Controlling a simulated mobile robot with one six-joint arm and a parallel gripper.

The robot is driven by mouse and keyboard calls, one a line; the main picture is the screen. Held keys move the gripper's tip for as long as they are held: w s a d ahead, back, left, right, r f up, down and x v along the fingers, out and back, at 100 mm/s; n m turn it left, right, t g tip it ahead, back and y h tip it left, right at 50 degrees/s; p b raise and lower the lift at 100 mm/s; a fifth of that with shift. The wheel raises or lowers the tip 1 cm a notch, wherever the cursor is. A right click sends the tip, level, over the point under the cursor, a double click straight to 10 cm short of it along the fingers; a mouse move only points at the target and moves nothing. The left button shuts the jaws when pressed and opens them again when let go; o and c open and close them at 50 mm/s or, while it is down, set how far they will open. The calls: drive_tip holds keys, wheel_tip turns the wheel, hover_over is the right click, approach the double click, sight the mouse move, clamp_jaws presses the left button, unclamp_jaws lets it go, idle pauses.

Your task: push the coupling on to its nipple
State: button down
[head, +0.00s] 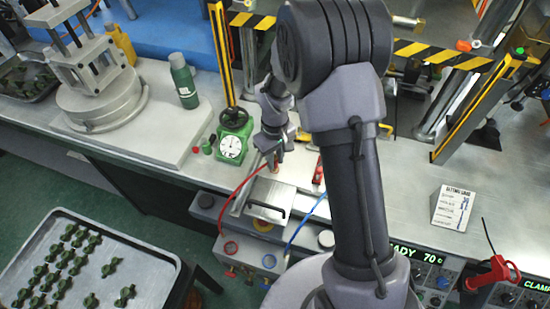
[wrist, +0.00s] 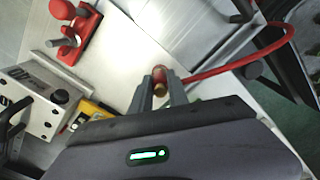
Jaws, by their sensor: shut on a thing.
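My gripper (head: 275,158) is low over the bench, just right of the green gauge. In the wrist view its two fingers (wrist: 160,90) are closed on a small red and brass coupling (wrist: 160,76). A red hose (wrist: 225,66) runs from the coupling off to the right. In the head view the red hose (head: 240,187) curves from my gripper down to the front panel. I cannot make out the nipple; the fingers and coupling may hide it. I cannot tell whether the coupling touches it.
A green gauge with a black handwheel (head: 232,148) stands close left of my gripper. A red toggle clamp (head: 318,174) stands to the right, also in the wrist view (wrist: 76,32). A blue hose (head: 304,222) lies in front. Bench is clear near the sign (head: 453,207).

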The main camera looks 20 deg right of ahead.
drive_tip(key=shift+f, duration=0.3)
drive_tip(key=c, duration=1.2)
unclamp_jaws()
drive_tip(key=shift+r, duration=0.1)
